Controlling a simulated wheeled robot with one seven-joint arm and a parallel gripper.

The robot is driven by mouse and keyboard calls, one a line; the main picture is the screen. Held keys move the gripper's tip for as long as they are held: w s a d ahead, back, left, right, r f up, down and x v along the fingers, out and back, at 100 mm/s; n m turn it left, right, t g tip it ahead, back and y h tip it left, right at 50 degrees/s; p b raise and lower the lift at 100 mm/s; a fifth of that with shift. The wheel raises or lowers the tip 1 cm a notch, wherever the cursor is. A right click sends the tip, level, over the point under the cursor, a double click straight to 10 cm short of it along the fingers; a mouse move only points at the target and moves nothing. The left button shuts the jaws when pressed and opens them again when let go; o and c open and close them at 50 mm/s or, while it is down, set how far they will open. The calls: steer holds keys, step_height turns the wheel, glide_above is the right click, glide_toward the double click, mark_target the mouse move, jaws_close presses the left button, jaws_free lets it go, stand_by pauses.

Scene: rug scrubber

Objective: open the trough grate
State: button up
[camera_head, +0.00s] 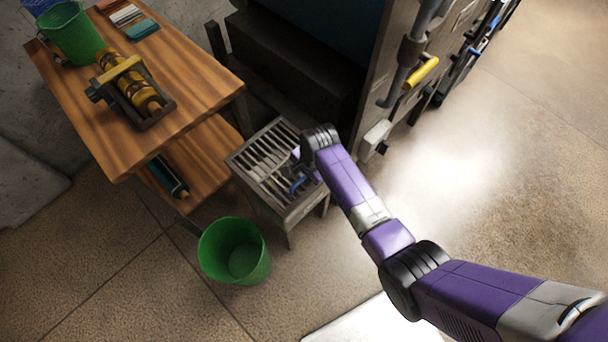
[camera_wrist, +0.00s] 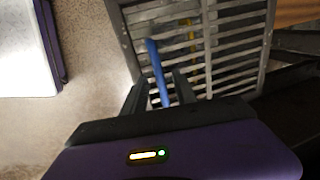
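The trough grate (camera_head: 262,152) is a grey metal grid of slats lying on top of a small legged trough (camera_head: 302,208), right of the wooden bench. It looks closed. A blue handle (camera_head: 297,186) stands on the grate's near right part. In the wrist view the grate (camera_wrist: 226,45) fills the upper middle, and the blue handle (camera_wrist: 154,66) runs down between my fingers. My gripper (camera_wrist: 158,82) appears open, with a finger on each side of the handle and gaps visible. Whether either finger touches it is unclear. In the head view my arm's end hides most of the gripper.
A green bucket (camera_head: 235,252) stands on the floor close in front of the trough. A wooden bench (camera_head: 190,75) with a brush roller (camera_head: 130,88) is at left. A large machine with a yellow-handled lever (camera_head: 421,73) stands behind. Floor at right is clear.

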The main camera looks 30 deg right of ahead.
steer(key=shift+f, duration=0.25)
jaws_close()
stand_by(1.4)
